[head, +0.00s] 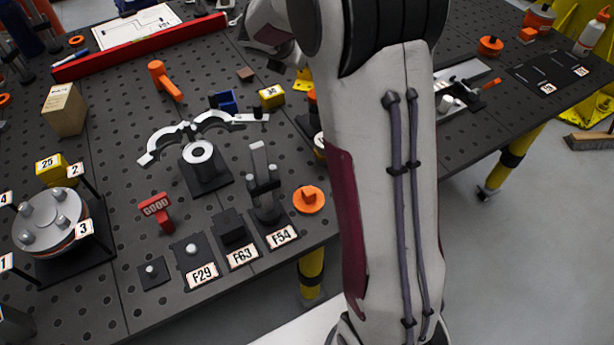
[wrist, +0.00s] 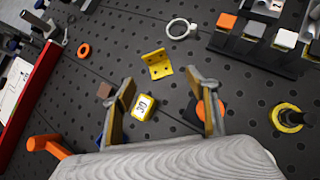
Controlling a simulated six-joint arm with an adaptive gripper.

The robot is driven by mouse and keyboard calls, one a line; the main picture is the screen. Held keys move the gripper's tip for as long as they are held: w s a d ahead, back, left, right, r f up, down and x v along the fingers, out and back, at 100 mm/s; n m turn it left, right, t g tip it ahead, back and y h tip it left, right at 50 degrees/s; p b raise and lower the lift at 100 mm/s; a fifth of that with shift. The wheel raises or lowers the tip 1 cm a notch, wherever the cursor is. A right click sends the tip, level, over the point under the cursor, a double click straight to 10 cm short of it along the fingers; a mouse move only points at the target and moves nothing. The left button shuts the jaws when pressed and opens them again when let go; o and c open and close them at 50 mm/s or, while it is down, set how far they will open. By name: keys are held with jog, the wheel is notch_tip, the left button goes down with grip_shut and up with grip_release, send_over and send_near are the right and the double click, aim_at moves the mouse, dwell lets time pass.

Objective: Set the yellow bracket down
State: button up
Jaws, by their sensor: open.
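The yellow bracket (wrist: 157,64) is an L-shaped piece with holes. In the wrist view it lies on the dark perforated table, just beyond my fingertips and apart from them. In the head view only a small part of the bracket (head: 302,79) shows beside my arm. My gripper (wrist: 162,84) is open and empty, with its two fingers spread wide in the wrist view.
A yellow numbered block (wrist: 143,105) lies between my fingers, near the left one. An orange-and-black part (wrist: 212,110) is by the right finger. A pale ring (wrist: 180,29) and a rack of coloured blocks (wrist: 253,47) lie beyond.

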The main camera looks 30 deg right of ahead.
jog(key=s+a+r+m+y, duration=0.1)
jog(key=s+a+r+m, duration=0.25)
jog(key=s+m, duration=0.4)
jog(key=s+a+r+m+y, duration=0.1)
jog(key=s+a+r+m, duration=0.3)
jog(key=s, duration=0.6)
jog(key=s+a+m+y, duration=0.2)
jog(key=s+a+m, duration=0.3)
jog(key=s, duration=0.5)
jog(key=s+a+m+y, duration=0.2)
jog(key=s+a+m, duration=0.4)
jog(key=s+m, duration=0.2)
jog(key=shift+s+f+g, duration=0.3)
jog(key=shift+s+f, duration=0.15)
jog(key=shift+s, duration=0.5)
